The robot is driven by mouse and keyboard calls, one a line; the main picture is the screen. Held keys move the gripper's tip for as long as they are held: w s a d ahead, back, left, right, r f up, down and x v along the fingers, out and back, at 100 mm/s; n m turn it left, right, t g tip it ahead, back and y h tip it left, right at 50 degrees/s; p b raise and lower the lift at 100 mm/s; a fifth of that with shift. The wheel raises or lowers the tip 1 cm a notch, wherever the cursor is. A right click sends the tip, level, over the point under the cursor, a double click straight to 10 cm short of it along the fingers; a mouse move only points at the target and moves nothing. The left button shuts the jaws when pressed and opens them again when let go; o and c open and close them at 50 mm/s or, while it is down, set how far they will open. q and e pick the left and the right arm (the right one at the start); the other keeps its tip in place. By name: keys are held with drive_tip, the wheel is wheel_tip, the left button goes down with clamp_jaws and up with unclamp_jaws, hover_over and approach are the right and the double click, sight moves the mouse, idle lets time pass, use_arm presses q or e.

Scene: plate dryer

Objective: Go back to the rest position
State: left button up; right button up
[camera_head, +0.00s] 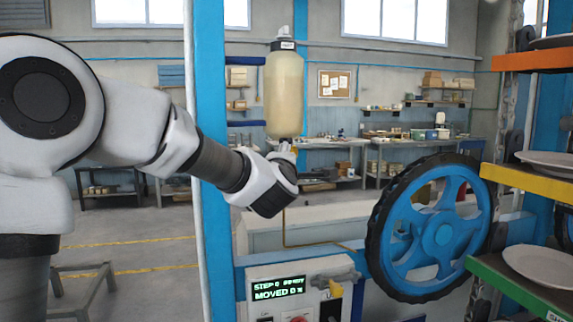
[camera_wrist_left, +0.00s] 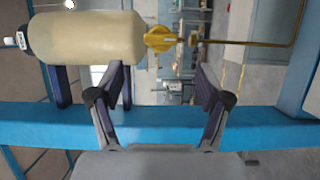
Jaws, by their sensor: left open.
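My left arm comes in from the left in the head view and reaches toward the blue post. Its left gripper (camera_head: 284,156) is just below a cream cylindrical tank (camera_head: 284,95) with a dark cap. In the left wrist view the gripper (camera_wrist_left: 160,72) is open, its two dark fingers apart with nothing between them. A yellow valve (camera_wrist_left: 161,38) at the end of the tank (camera_wrist_left: 90,38) lies ahead of the fingertips. The fingers appear apart from the valve. My right gripper is not in view.
A large blue handwheel (camera_head: 437,231) with a black rim stands right of a control panel (camera_head: 293,291) with a green-lit display. Plates rest on orange, yellow and green rack shelves (camera_head: 530,182) at the far right. A blue post (camera_head: 210,90) stands close beside my arm.

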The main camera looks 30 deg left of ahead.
use_arm(q)
drive_tip(key=shift+v, duration=0.8)
drive_tip(key=shift+f, duration=0.1)
